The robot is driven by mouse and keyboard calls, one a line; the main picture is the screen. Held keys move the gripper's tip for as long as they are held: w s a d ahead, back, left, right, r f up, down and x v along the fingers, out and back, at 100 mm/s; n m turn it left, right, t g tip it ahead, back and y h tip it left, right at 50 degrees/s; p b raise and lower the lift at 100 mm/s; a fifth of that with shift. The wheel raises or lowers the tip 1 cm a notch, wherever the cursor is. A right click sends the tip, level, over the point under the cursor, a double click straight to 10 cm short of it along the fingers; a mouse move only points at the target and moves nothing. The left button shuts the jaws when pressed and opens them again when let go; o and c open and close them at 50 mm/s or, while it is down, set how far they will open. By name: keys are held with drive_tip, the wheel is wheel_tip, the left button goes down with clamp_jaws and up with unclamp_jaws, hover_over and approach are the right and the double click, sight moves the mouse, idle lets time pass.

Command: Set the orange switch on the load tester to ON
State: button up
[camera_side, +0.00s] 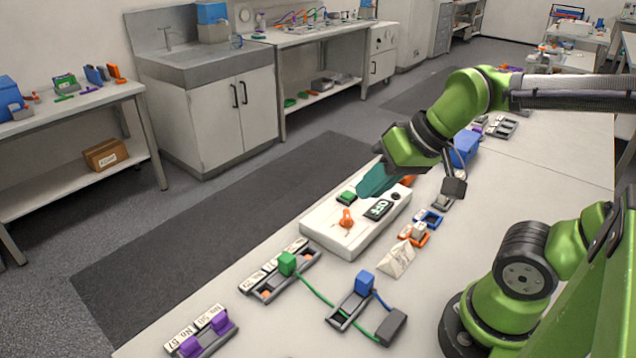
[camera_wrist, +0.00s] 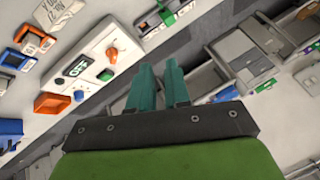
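The load tester is a white box (camera_side: 330,236) on the bench, also in the wrist view (camera_wrist: 122,40). Its orange switch (camera_side: 346,217) stands up near the left end of its top; the wrist view shows the switch too (camera_wrist: 111,54). A dark display (camera_side: 378,209) beside it reads OFF (camera_wrist: 78,67). A green button (camera_side: 346,197) is on the same face. My gripper (camera_side: 366,194) has teal fingers and hangs over the far end of the box, apart from the switch. In the wrist view the fingertips (camera_wrist: 158,64) show a narrow gap, with nothing between them.
In front of the tester are a green block (camera_side: 287,263) and a blue block (camera_side: 364,282) in grey holders, joined by a green cable. A paper tent card (camera_side: 396,260) and orange and blue holders (camera_side: 428,218) stand to its right. Space above the switch is clear.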

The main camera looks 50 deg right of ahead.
sight(347, 217)
drive_tip(key=w+m+g, duration=0.1)
drive_tip(key=w, duration=0.1)
drive_tip(key=w+f+m+g, duration=0.1)
drive_tip(key=w, duration=0.2)
drive_tip(key=w+f+m+g+h, duration=0.1)
drive_tip(key=w, duration=0.2)
drive_tip(key=shift+w+d+f+g, duration=0.2)
drive_tip(key=shift+w+d+g, duration=0.1)
drive_tip(key=shift+d, duration=0.1)
clamp_jaws()
drive_tip(key=w+d+f+m+g+h, duration=0.1)
drive_tip(key=w+f+m+g+h, duration=0.1)
drive_tip(key=w+m, duration=0.4)
drive_tip(key=w+d+f+m+g+h, duration=0.2)
drive_tip(key=w+m, duration=0.4)
drive_tip(key=m, duration=0.9)
drive_tip(key=shift+d+f+g, duration=0.2)
drive_tip(key=shift+f+g, duration=0.3)
drive_tip(key=shift+g, duration=0.6)
drive_tip(key=x, duration=1)
drive_tip(key=shift+f, duration=0.1)
drive_tip(key=shift+s+d, duration=0.85)
drive_tip(key=shift+s, duration=0.05)
drive_tip(key=shift+s+d, duration=0.4)
drive_tip(key=shift+s, duration=0.15)
